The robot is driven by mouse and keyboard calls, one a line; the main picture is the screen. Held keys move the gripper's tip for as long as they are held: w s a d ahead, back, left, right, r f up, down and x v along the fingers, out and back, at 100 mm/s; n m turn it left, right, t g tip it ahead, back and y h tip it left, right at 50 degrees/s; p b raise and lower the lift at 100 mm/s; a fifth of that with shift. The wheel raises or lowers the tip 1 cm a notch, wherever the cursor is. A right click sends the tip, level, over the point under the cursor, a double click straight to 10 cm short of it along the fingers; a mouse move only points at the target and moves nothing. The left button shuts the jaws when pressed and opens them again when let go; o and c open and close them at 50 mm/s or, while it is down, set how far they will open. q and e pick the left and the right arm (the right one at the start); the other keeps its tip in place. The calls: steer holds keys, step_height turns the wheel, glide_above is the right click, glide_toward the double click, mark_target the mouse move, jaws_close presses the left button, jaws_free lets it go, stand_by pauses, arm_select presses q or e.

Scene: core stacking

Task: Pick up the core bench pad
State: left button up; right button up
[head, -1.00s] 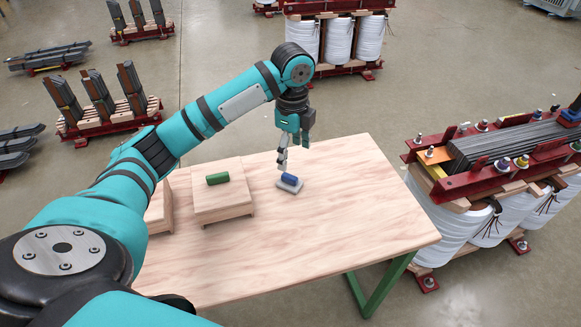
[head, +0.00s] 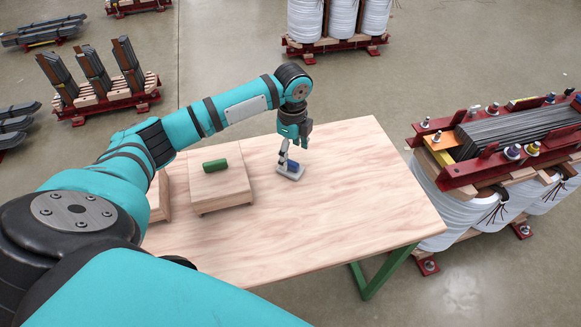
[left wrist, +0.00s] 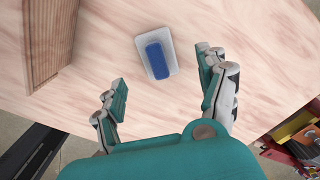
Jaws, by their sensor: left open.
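A small blue pad (head: 293,165) lies on a light grey tray (head: 281,173) on the wooden table (head: 330,215). The left wrist view shows the blue pad (left wrist: 157,60) and the pale tray rim (left wrist: 171,43) whole, ahead of the fingers. My left gripper (head: 285,162) points down just over the tray, close to the pad. In the left wrist view its fingers (left wrist: 163,70) are spread apart with nothing between them, and the pad lies beyond their tips. I cannot tell whether a finger touches the tray. My right gripper is not in view.
A green pad (head: 215,165) lies on a low wooden block (head: 222,188) left of the tray. Another wooden block (head: 158,200) stands further left. A large red-framed core (head: 500,150) stands right of the table. The table's front and right are clear.

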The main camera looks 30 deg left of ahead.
mark_target(290, 162)
arm_select(q)
steer(key=shift+s+a+f, duration=0.1)
steer(key=shift+f, duration=1.3)
steer(key=shift+a+f, duration=0.1)
steer(key=shift+f, duration=1.25)
steer(key=c, duration=1.4)
steer(key=shift+o, duration=0.2)
steer(key=shift+r, duration=0.85)
steer(key=shift+s+r, duration=0.2)
steer(key=shift+r, duration=0.8)
steer(key=s+d, duration=0.1)
steer(key=s, duration=0.4)
steer(key=s+d+r, duration=0.1)
steer(key=s+d, duration=0.1)
steer(key=s, duration=0.3)
steer(key=s+d, duration=0.1)
steer(key=s, duration=0.4)
steer(key=shift+d+r, duration=0.15)
steer(key=shift+r, duration=0.05)
steer(key=o, duration=0.7)
steer(key=shift+c, duration=0.2)
steer(key=c, duration=0.4)
steer(key=shift+d, duration=0.1)
